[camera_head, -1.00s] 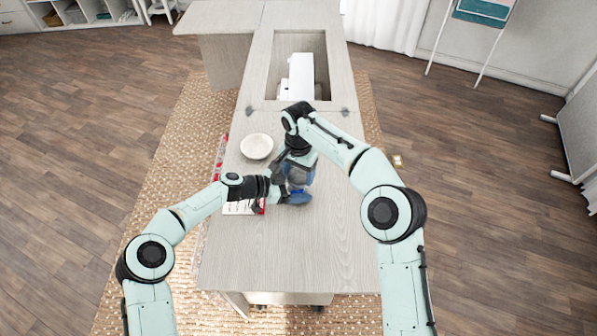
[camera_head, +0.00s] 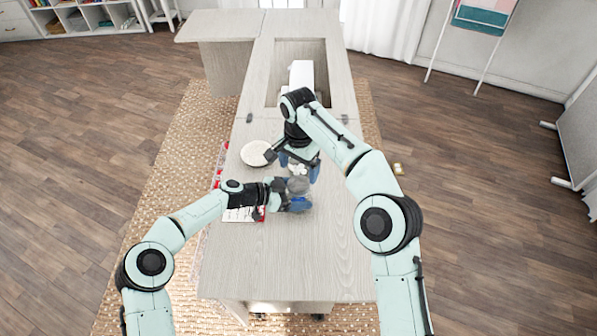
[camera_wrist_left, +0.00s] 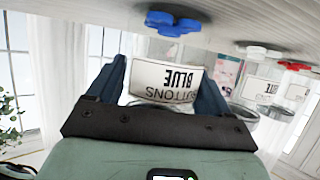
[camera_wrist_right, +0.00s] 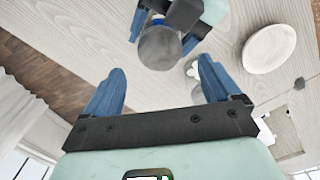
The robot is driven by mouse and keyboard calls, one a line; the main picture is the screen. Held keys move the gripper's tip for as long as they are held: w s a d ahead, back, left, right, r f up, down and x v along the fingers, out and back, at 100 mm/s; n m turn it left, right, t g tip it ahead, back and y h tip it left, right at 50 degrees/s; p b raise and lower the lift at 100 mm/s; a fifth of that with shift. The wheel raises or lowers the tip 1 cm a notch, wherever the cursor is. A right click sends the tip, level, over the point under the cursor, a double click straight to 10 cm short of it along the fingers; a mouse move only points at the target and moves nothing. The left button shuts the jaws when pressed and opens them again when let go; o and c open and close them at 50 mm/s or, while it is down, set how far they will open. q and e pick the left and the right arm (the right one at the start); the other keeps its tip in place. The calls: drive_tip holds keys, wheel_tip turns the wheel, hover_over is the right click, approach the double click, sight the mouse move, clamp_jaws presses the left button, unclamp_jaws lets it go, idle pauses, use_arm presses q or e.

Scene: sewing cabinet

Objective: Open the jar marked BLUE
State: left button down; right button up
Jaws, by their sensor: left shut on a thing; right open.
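The jar marked BLUE, clear with blue pieces inside, shows upside down in the left wrist view (camera_wrist_left: 168,82). My left gripper (camera_head: 292,196) is shut on it from the side, at the table's middle. A grey round top (camera_wrist_right: 159,47) shows on the jar in the right wrist view, seen from above; it appears to be its lid. My right gripper (camera_wrist_right: 158,85) is open and empty, above and just beyond the jar. In the head view the right gripper (camera_head: 298,160) partly covers the space behind the jar.
Other labelled jars (camera_wrist_left: 268,85) with white and red pieces stand beside the BLUE jar. A white dish (camera_head: 255,154) lies to the left, near a red-edged paper (camera_head: 240,214). A white machine (camera_head: 301,75) sits in the cabinet recess. The front tabletop (camera_head: 300,260) is clear.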

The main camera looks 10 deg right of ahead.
sight(299, 184)
drive_tip(key=shift+r+m, duration=0.9)
drive_tip(key=shift+r, duration=0.05)
drive_tip(key=shift+f, duration=3.9)
drive_tip(key=c, duration=1.1)
drive_tip(key=shift+n, duration=1.6)
